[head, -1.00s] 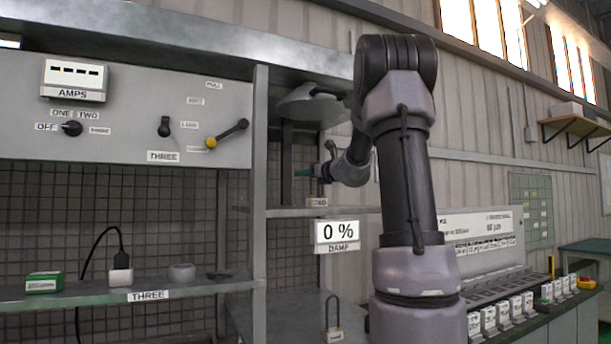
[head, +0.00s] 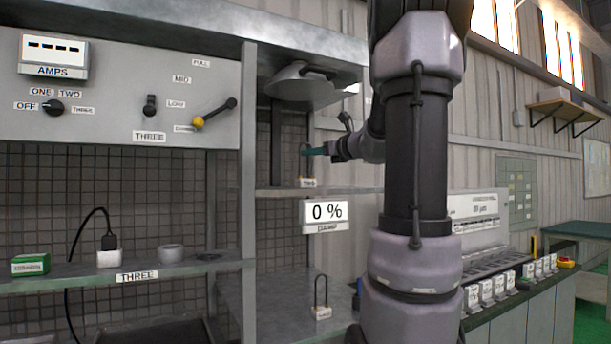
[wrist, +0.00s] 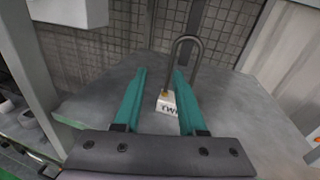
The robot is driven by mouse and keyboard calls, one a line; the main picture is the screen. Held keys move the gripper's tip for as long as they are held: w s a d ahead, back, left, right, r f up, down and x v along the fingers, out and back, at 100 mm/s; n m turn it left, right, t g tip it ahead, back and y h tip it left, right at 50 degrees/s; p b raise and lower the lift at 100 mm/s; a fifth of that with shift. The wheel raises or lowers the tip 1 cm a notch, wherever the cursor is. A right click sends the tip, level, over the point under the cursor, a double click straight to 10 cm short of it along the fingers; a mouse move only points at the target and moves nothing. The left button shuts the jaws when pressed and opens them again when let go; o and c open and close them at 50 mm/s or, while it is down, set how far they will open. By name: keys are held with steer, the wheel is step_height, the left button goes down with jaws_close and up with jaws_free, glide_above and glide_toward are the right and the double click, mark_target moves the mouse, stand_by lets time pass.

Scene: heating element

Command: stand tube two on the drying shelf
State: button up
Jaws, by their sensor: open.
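Tube two, a dark bent hairpin tube on a white block marked TWO (head: 308,183), stands upright on the drying shelf (head: 345,190), above the 0 % DAMP sign. The wrist view shows its block (wrist: 166,103) resting on the grey shelf surface (wrist: 105,95) and its arch rising beyond the fingers. My gripper (head: 315,152) is at the upper part of the tube in the head view. In the wrist view my gripper (wrist: 157,100) has its two teal fingers apart, with the tube between or just beyond them. The right finger overlaps one leg; I cannot tell whether they touch.
Another hairpin tube (head: 321,312) stands on the counter below. A grey hood (head: 300,88) hangs above the drying shelf, and a post (head: 248,190) stands to its left. A switch panel (head: 115,90) and a lower shelf with a plugged-in block (head: 109,258) are further left.

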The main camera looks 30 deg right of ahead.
steer(key=s+a+f+n+g+y, duration=0.1)
steer(key=s+a+f+n+g, duration=0.35)
steer(key=s+a+n, duration=0.35)
steer(key=s+a+f+n+g+y, duration=0.1)
steer(key=s+a+f+n+g, duration=0.2)
steer(key=s+a+f+n, duration=0.45)
steer(key=s+a+f+n+g+h, duration=0.2)
steer(key=s+f+n+h, duration=0.2)
steer(key=s+n, duration=0.6)
step_height(320, 180, down, 2)
steer(key=n, duration=0.2)
steer(key=shift+s+a+f+n+h, duration=0.15)
steer(key=shift+a+n+h, duration=0.15)
steer(key=shift+a+n, duration=0.05)
